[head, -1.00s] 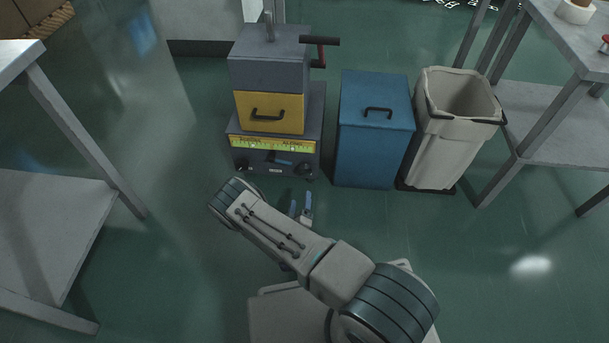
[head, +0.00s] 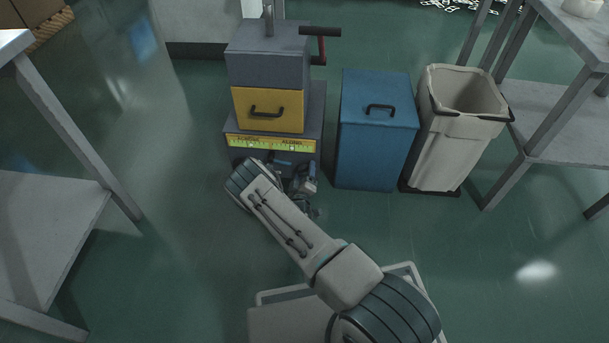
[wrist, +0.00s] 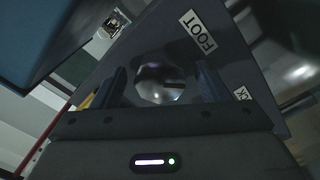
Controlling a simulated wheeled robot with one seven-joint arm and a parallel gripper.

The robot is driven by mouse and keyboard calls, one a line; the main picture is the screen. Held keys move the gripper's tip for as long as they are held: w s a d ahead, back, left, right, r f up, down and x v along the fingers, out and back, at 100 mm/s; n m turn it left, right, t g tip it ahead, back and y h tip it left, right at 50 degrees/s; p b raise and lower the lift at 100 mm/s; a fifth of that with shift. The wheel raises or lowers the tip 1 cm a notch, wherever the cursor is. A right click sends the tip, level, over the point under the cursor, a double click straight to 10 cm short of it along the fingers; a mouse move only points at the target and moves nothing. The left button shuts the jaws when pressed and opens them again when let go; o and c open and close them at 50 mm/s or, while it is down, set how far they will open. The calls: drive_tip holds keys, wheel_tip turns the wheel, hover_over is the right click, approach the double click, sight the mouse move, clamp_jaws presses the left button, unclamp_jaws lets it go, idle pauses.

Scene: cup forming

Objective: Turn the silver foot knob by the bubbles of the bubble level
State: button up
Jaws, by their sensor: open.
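The silver foot knob (wrist: 161,84) is round and shiny in the wrist view, on the dark machine front below and left of a white FOOT label (wrist: 198,32). My gripper (wrist: 163,84) is open, with one blue finger on each side of the knob in that view. I cannot tell whether the fingers touch it. In the head view my gripper (head: 295,180) is low at the machine (head: 268,58), and my arm hides the knob. The yellow-green bubble level strip (head: 271,143) shows above my gripper; its bubbles are too small to read.
A blue lidded bin (head: 375,135) stands close to the right of the machine. A beige waste bin (head: 452,135) is beside it. Grey tables stand at the left (head: 45,225) and right (head: 570,130).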

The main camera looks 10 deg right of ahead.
drive_tip(key=c, duration=1)
drive_tip(key=shift+m, duration=0.5)
drive_tip(key=o, duration=1)
drive_tip(key=p+v, duration=0.5)
drive_tip(key=v, duration=0.9)
drive_tip(key=shift+w, duration=0.1)
